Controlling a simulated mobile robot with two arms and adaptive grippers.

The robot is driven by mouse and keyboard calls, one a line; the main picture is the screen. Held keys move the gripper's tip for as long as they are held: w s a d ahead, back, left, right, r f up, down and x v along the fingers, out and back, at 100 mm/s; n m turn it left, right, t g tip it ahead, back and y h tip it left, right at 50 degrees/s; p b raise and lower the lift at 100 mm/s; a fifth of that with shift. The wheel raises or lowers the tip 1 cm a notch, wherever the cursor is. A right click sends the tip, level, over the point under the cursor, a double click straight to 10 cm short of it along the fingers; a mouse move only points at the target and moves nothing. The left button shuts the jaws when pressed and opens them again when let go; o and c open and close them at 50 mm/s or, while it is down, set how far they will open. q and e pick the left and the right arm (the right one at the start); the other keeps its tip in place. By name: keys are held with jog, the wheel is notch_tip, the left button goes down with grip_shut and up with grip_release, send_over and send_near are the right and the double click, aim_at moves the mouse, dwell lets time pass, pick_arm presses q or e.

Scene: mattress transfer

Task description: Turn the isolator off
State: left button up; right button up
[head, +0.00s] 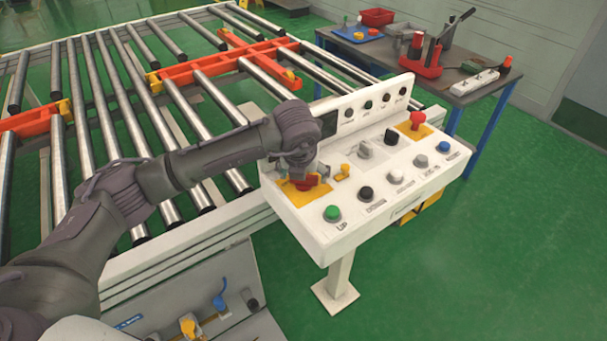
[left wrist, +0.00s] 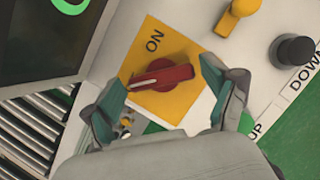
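The isolator is a red rotary knob (head: 307,182) on a yellow plate (head: 288,192) at the left end of the white control console. In the left wrist view the red knob (left wrist: 160,77) lies nearly level across its yellow plate (left wrist: 190,100), with the word ON above it. My left gripper (head: 310,172) is over the knob, coming down from above. In the left wrist view my left gripper (left wrist: 164,76) has its fingers apart, one near each end of the knob. I cannot tell whether they touch it. My right gripper is in neither view.
The console (head: 340,240) carries a green UP button (head: 331,213), a black DOWN button (head: 366,193), a small yellow switch (head: 342,172) and a red mushroom button (head: 417,119). A roller conveyor (head: 130,130) lies behind and left. A tool table (head: 470,92) stands at the back right.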

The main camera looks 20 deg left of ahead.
pick_arm(q)
jog(key=v, duration=1.2)
dwell(0.4)
